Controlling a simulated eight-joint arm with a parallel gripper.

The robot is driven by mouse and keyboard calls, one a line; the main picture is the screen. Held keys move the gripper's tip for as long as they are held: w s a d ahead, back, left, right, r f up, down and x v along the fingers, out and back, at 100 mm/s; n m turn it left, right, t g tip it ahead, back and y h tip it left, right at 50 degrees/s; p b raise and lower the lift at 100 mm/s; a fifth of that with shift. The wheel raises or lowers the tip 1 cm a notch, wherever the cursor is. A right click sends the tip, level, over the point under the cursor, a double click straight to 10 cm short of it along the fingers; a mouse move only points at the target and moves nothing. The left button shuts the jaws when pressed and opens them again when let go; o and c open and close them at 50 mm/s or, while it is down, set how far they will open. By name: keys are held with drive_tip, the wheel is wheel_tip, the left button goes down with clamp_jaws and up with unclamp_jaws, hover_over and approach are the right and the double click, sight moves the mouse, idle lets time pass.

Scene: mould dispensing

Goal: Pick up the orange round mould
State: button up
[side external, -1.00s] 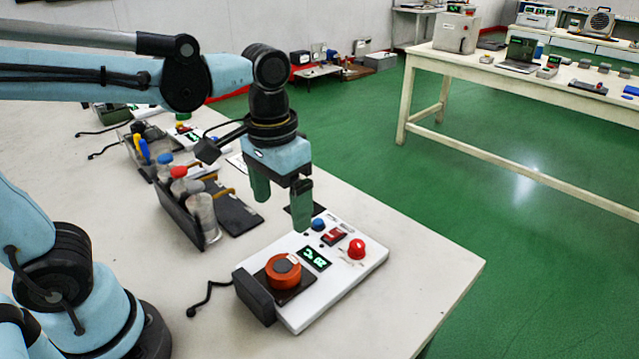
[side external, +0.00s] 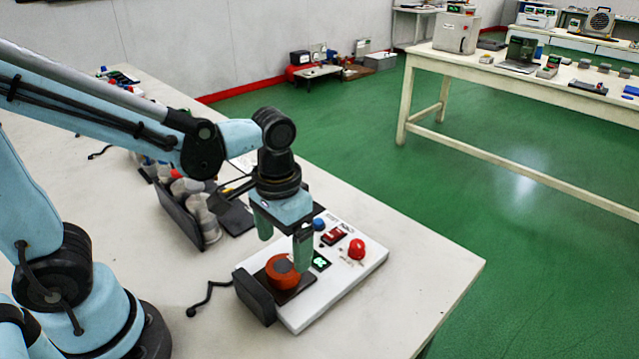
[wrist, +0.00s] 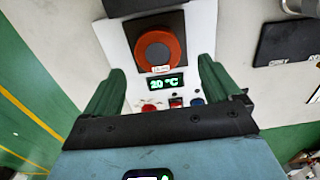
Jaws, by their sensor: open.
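The orange round mould (side external: 282,271) sits on the dark square plate of a white device (side external: 318,301). It has a dark grey round centre. In the wrist view the mould (wrist: 157,49) lies ahead of the fingers, at the top middle. My gripper (side external: 284,251) is open and empty, just above and behind the mould. In the wrist view its two green fingers (wrist: 158,80) stand wide apart over the device's display. The fingers do not touch the mould.
The device has a lit display (side external: 320,261), a red knob (side external: 357,248), a red switch (side external: 334,235) and a blue knob (side external: 319,224). A dark upright block (side external: 255,297) stands at its left end. A rack with cups (side external: 178,215) stands behind on the left. The table front is clear.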

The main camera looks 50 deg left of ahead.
sight(284, 273)
drive_tip(key=shift+s+d+f, duration=0.1)
drive_tip(key=shift+s+f, duration=0.05)
drive_tip(key=shift+f, duration=0.9)
drive_tip(key=shift+s+f, duration=0.15)
drive_tip(key=shift+f, duration=0.9)
drive_tip(key=shift+c, duration=0.4)
drive_tip(key=c, duration=1.1)
drive_tip(key=shift+c, duration=0.2)
drive_tip(key=shift+r, duration=0.15)
